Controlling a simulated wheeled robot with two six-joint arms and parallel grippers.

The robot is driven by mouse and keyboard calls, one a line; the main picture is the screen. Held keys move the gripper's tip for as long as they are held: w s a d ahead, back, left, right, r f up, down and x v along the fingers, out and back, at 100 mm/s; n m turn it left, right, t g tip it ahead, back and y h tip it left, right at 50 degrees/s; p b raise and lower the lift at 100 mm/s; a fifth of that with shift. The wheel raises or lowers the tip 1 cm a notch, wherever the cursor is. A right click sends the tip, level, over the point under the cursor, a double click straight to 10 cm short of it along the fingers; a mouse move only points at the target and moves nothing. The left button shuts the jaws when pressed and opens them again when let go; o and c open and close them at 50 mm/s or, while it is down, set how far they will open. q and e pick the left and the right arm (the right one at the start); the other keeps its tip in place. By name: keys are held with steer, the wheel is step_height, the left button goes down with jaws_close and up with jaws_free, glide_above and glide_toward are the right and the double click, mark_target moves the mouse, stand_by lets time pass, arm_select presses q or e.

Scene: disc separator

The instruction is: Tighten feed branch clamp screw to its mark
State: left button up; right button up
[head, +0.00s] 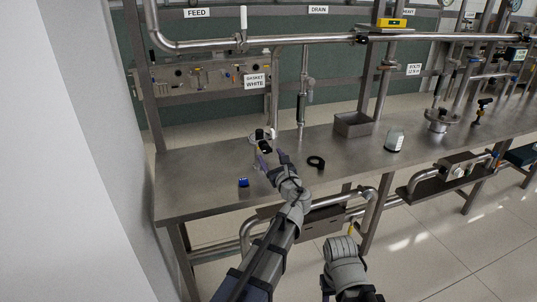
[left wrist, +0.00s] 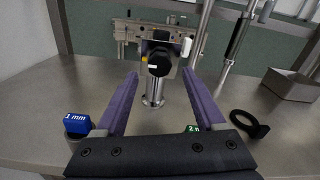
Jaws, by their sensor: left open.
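A black round knob with a white mark (left wrist: 158,65) sits on a small fitting with a metal stem and round foot (left wrist: 153,100) on the bench. In the head view the black knob (head: 265,147) is just beyond my left gripper (head: 272,157). My left gripper is open in the left wrist view (left wrist: 158,75), its two purple fingers on either side of the line to the knob, apparently apart from it. A white piece (left wrist: 186,46) stands at the fitting's upper right. I cannot tell whether this knob is the feed branch clamp screw. My right gripper's jaws do not show.
A blue block marked 1 mm (left wrist: 76,123) lies left; a black ring with a tab (left wrist: 249,124) lies right. A metal tray (head: 353,124) and a grey-white container (head: 394,140) stand further right. Pipes and a FEED sign (head: 197,13) are behind. The bench's left front (head: 190,200) is clear.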

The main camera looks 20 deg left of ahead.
arm_select(q)
steer(key=shift+v, duration=2.25)
steer(key=s+f+n+g+h, duration=0.3)
steer(key=s+f+n+g, duration=0.5)
steer(key=s+f+n, duration=0.5)
steer(key=s+d+f+n+g+h, duration=0.35)
steer(key=s+d+n, duration=0.2)
steer(key=s, duration=0.25)
steer(key=s+d+f+n+g+h, duration=0.2)
steer(key=s+d+f+n+g, duration=0.3)
steer(key=s, duration=0.3)
step_height(320, 180, up, 18)
steer(key=t+p, duration=0.1)
steer(key=p, duration=1.7)
steer(key=shift+w+d+m, duration=0.2)
steer(key=shift+d+m, duration=0.15)
steer(key=shift+d, duration=0.1)
steer(key=shift+f, duration=0.2)
